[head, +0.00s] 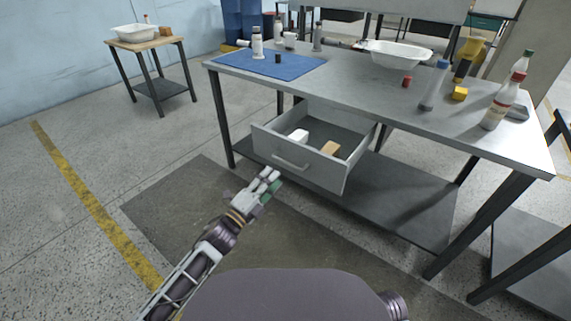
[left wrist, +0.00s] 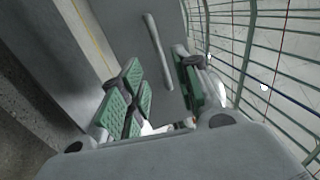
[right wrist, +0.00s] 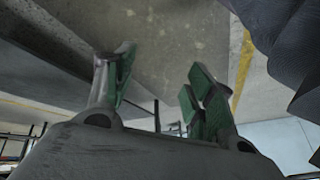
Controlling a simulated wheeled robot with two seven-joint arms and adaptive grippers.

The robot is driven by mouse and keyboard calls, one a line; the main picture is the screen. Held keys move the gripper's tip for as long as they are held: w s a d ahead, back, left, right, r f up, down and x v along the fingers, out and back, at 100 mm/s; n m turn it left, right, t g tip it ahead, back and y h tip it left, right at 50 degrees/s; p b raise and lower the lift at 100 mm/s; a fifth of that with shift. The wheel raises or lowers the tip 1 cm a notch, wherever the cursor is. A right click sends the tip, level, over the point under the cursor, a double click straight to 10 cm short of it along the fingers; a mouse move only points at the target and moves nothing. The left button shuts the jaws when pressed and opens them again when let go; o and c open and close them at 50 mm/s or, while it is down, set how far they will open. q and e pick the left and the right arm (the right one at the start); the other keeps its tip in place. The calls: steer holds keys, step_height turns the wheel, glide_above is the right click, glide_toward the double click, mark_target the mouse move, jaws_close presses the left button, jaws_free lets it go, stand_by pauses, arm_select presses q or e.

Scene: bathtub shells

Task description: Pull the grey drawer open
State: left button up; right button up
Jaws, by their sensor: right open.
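The grey drawer (head: 312,172) under the table is pulled out, and its inside shows. A white thing (head: 298,135) and a tan block (head: 330,148) lie in it. Its bar handle (head: 291,163) is on the front panel; the handle also shows in the left wrist view (left wrist: 157,50). My left gripper (head: 270,178) is just in front of and below the handle, apart from it. My right gripper (right wrist: 158,90) is open and empty, in the right wrist view only.
The grey table (head: 350,95) holds a blue mat (head: 268,66), a white basin (head: 398,54), bottles and small blocks. A low shelf (head: 400,205) spans beneath the drawer. A small side table (head: 150,43) stands at back left. The floor left of my arm is clear.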

mark_target(286, 163)
arm_select(q)
steer(key=shift+b+x, duration=0.9)
steer(key=shift+x, duration=3.3)
arm_select(e)
steer(key=shift+t+y, duration=0.3)
steer(key=shift+t, duration=0.1)
steer(key=shift+a+f, duration=0.25)
steer(key=shift+f, duration=0.75)
steer(key=shift+a+f, duration=0.2)
steer(key=shift+f, duration=0.75)
steer(key=shift+w, duration=0.1)
arm_select(q)
jaws_close()
arm_select(e)
steer(key=shift+r, duration=0.1)
